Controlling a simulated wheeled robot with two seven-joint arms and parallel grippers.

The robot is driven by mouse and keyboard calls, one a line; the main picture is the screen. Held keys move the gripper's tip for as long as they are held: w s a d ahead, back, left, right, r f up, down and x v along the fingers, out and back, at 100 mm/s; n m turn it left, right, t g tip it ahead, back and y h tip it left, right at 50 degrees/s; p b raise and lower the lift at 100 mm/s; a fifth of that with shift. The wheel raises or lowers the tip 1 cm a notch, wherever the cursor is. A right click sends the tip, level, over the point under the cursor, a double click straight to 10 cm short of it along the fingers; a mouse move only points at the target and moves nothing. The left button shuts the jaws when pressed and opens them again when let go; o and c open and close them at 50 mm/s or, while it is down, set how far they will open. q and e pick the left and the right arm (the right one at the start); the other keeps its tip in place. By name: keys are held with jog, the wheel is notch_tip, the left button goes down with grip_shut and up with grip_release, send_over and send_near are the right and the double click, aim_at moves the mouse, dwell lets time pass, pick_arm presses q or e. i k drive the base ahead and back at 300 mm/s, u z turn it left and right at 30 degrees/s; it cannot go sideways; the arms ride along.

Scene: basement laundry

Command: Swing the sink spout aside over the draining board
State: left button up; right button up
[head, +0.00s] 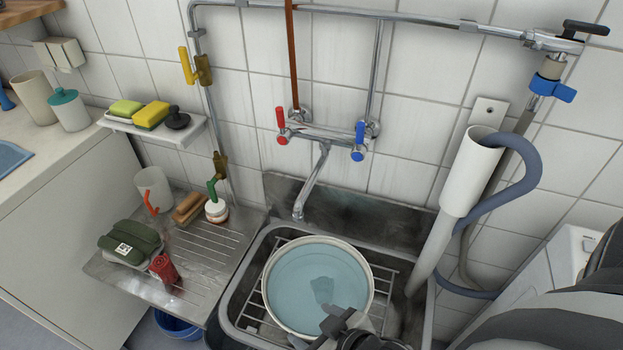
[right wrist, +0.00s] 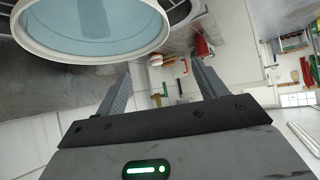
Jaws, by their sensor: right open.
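The chrome sink spout (head: 313,184) hangs from the wall mixer (head: 330,134), which has a red and a blue handle. It points forward and slightly left, its tip above the back of the sink (head: 243,275), behind a round basin. The ribbed metal draining board (head: 205,262) lies left of the sink. My right gripper (head: 334,320) is low in the head view, at the basin's near side and well apart from the spout. In the right wrist view its two fingers (right wrist: 160,80) stand apart with nothing between them. My left gripper is out of view.
The white basin (head: 371,292) of water sits on a wire rack in the sink. The draining board holds a cup (head: 154,188), brushes, a green case (head: 130,243) and a red item (head: 163,268). A white standpipe (head: 469,172) with a grey hose stands right of the sink.

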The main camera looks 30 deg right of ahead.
aim_at(298, 214)
jog(key=z, duration=1.05)
